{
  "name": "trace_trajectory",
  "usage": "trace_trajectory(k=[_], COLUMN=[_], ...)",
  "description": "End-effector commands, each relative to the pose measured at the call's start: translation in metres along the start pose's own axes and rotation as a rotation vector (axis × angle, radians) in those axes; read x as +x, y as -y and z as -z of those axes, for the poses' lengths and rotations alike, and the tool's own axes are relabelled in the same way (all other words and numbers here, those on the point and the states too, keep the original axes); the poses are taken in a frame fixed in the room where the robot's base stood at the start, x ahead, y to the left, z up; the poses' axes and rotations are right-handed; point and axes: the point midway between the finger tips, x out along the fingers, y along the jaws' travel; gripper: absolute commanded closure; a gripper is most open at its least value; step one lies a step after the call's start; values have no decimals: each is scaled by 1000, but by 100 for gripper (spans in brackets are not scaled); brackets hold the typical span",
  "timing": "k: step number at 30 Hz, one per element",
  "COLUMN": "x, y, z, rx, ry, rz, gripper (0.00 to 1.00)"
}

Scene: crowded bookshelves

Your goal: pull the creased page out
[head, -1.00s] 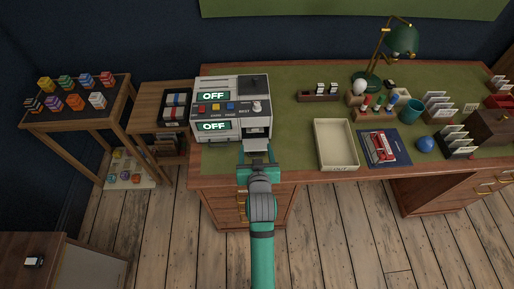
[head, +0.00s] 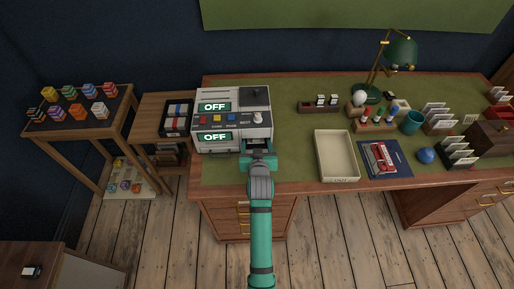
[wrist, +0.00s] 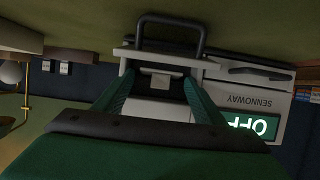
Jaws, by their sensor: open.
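The grey machine (head: 232,118) stands at the left of the desk, with two green displays that read OFF. My gripper (head: 258,150) is at the opening low on the right of its front. In the wrist view, my gripper (wrist: 160,80) has its two green fingers apart, reaching into the machine's opening. A pale sheet-like piece (wrist: 160,107) shows between the fingers, seemingly the page. No crease can be made out, and I cannot tell whether the fingers touch it. A dark loop handle (wrist: 170,35) is just beyond the fingers. My gripper hides most of the opening in the head view.
An empty cream tray (head: 337,179) sits right of the machine on the green-topped desk. A blue mat (head: 402,170) with a red device lies beside it. A side table (head: 150,98) with a dark box stands left. The desk's front edge runs beneath my arm.

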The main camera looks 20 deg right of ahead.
Motion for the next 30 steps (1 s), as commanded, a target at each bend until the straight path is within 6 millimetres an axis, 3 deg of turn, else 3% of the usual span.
trace_trajectory(k=[9, 13, 14, 30], x=[2, 2, 2, -6], y=[1, 0, 0, -1], z=[1, 1, 1, -3], rx=[-1, -1, -1, 0], ry=[-1, -1, -1, -1], rz=[1, 1, 1, -1], gripper=[36, 65, 67, 67])
